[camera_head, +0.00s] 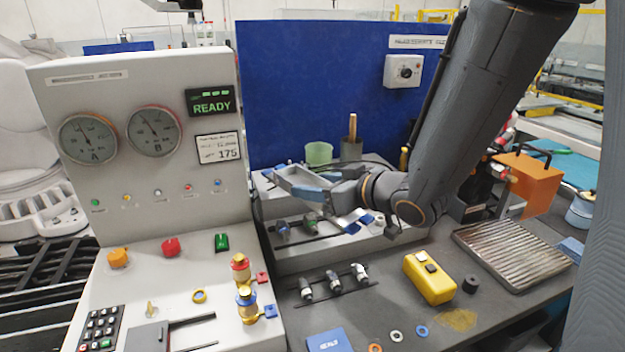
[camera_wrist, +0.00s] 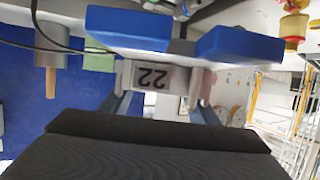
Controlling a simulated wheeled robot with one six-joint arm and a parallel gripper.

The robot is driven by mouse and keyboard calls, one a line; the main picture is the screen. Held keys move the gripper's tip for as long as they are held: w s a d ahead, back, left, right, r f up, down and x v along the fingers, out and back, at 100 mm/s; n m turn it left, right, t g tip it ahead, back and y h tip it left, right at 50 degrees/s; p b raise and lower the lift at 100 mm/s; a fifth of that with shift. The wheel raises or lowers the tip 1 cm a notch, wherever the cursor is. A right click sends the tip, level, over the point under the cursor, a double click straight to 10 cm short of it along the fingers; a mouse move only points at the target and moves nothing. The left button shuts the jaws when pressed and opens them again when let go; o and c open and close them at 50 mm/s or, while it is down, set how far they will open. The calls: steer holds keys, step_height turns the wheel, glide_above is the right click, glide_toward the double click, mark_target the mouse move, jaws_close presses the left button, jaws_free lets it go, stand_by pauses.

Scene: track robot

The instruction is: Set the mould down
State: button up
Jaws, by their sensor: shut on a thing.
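A pale grey block with an upside-down "22" label, which I take as the mould (camera_wrist: 157,77), sits between the fingers. The gripper is shut on it. In the head view the block is hard to make out among the fingers and the rack. I cannot tell whether it touches anything below.
A control panel (camera_head: 150,130) with two gauges and a READY display stands left. A yellow box (camera_head: 429,277), a ribbed tray (camera_head: 511,252) and a blue SEALS box (camera_head: 330,340) lie on the bench. A green cup (camera_head: 319,153) stands behind the gripper. Some dark bench top is bare at front.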

steer(key=shift+s+d+r+p, duration=0.2)
steer(key=shift+s+p, duration=0.45)
steer(key=shift+p, duration=1.05)
steer(key=shift+s+d+r+p, duration=0.15)
steer(key=shift+s+p, duration=0.45)
steer(key=shift+p, duration=1.05)
steer(key=p, duration=0.1)
steer(key=s+p, duration=0.2)
steer(key=p, duration=0.1)
steer(key=shift+s+d+f, duration=0.15)
steer(key=shift+d+f, duration=0.1)
steer(key=shift+d, duration=0.15)
